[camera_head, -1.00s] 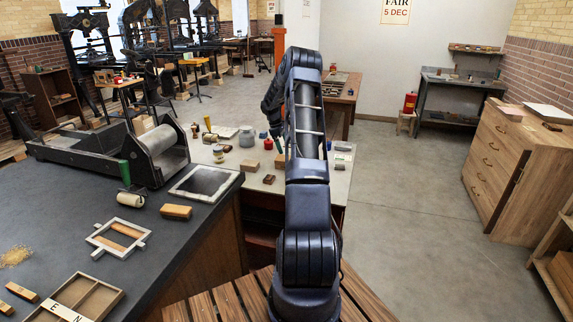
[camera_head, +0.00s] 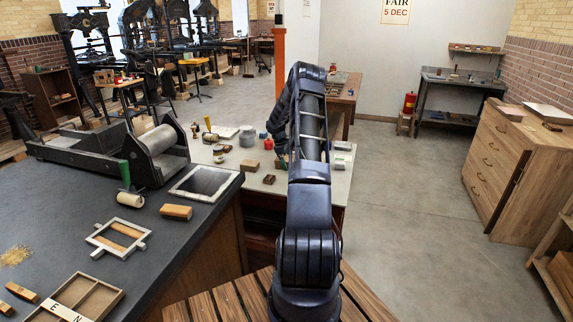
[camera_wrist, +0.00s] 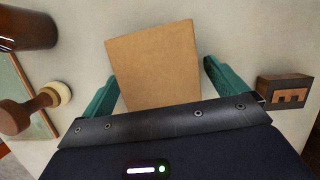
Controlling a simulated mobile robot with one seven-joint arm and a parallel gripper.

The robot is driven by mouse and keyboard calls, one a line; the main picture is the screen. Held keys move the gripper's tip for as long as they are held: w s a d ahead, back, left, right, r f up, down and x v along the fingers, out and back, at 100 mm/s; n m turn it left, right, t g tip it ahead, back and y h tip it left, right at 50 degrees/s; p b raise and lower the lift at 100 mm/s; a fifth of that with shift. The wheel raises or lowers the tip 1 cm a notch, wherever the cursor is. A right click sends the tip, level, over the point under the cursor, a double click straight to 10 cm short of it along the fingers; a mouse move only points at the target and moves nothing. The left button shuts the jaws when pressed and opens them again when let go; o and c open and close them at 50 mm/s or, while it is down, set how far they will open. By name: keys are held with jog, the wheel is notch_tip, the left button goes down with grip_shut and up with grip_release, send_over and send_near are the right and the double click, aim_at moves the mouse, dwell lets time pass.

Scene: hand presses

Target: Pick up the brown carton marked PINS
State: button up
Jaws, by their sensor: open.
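A plain brown carton (camera_wrist: 155,62) lies between the two green fingers of my gripper (camera_wrist: 158,82) in the wrist view. The gripper is open, with a finger on either side of the carton and small gaps beside it. No lettering shows on the face I see, so the PINS mark is not visible. In the head view my gripper (camera_head: 283,160) is low over the pale worktable (camera_head: 222,178), mostly behind my arm. My arm largely hides the carton there.
A wooden-handled tool (camera_wrist: 30,110) and a dark brown vessel (camera_wrist: 26,28) stand left. Another small brown box (camera_head: 249,166) and a grey jar (camera_head: 247,136) stand on the worktable.

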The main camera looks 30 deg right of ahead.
jog(key=shift+d+f, duration=0.1)
jog(key=shift+f, duration=0.2)
jog(key=shift+f, duration=0.1)
jog(key=c, duration=1.2)
